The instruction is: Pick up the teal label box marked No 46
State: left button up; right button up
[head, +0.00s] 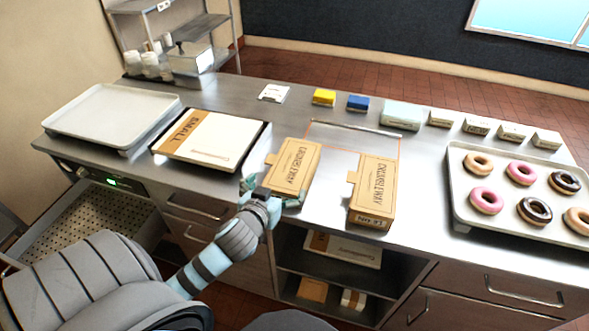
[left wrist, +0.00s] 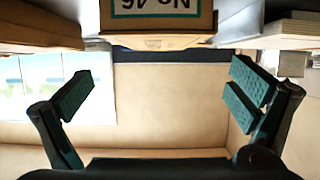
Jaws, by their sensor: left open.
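The box with the teal-framed label No 46 (left wrist: 155,22) shows upside down at the top centre of the left wrist view, cut off by the frame edge. In the head view, a tan carton (head: 297,163) lies on the counter directly beyond my left gripper (head: 274,194); its front face is mostly hidden by the gripper. My left gripper also shows in the left wrist view (left wrist: 160,92), fingers wide apart with nothing between them. The box is ahead of the fingers, between their lines. I cannot tell if they touch it. My right gripper is not in view.
A second tan carton (head: 374,188) stands just right. A flat SMALL box on a dark tray (head: 206,136) lies left, beside an empty tray (head: 110,110). A doughnut tray (head: 462,190) is at right. Small boxes, including yellow (head: 324,97) and blue (head: 358,103), line the back.

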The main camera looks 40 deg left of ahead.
aim_at(289, 175)
pick_arm(q)
jog(key=x, duration=1)
jog(key=shift+w+f+b, duration=0.25)
jog(key=shift+f+b, duration=0.05)
jog(key=shift+f, duration=0.1)
jog(key=shift+s+d, duration=0.1)
jog(key=c, duration=0.7)
